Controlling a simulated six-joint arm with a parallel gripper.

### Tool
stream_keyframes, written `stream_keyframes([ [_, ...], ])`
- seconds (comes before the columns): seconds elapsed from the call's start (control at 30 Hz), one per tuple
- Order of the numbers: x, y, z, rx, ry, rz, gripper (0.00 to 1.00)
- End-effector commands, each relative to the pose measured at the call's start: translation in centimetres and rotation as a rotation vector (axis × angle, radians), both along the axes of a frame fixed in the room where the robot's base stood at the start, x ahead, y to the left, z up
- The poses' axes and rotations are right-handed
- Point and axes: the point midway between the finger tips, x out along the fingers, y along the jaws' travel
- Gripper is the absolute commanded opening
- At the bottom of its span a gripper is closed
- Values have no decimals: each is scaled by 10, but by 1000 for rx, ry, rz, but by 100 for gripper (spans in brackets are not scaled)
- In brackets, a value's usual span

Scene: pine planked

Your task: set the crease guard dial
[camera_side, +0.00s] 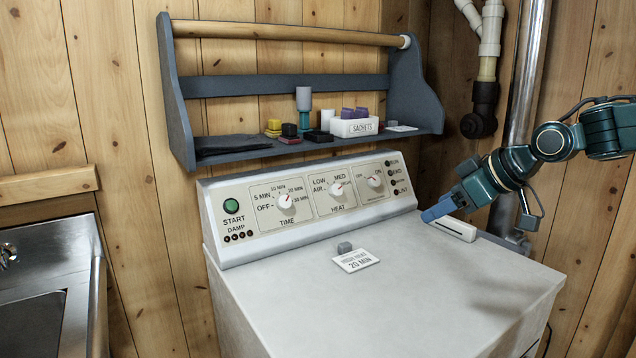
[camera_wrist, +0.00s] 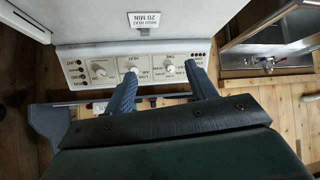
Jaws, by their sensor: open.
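The white dryer's control panel (camera_side: 250,237) has three white dials. The right one is the crease guard dial (camera_side: 375,181), with OFF printed at its left and ON at its right; its exact setting is too small to read. The HEAT dial (camera_side: 336,189) is in the middle and the TIME dial (camera_side: 285,201) at the left. The wrist view shows the panel upside down, with the crease guard dial (camera_wrist: 100,72) at the left. My gripper (camera_side: 437,211) is open and empty, right of the panel and apart from the dials. Its two fingers (camera_wrist: 162,73) show in the wrist view.
A card reading 20 MIN (camera_side: 356,261) and a small grey block (camera_side: 344,247) are on the dryer top. A white slotted piece (camera_side: 455,229) is below my gripper. A blue shelf (camera_side: 230,158) with small items hangs above the panel. A steel sink (camera_side: 40,260) stands left.

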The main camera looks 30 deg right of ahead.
Motion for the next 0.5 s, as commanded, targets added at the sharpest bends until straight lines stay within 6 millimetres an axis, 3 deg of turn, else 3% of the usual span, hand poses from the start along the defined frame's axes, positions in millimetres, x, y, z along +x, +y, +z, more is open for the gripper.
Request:
stream_keyframes([
  [0.2, 63, -20, -4, 4, -105, 41, 56],
  [0.5, 139, -59, -19, 12, -267, 66, 56],
])
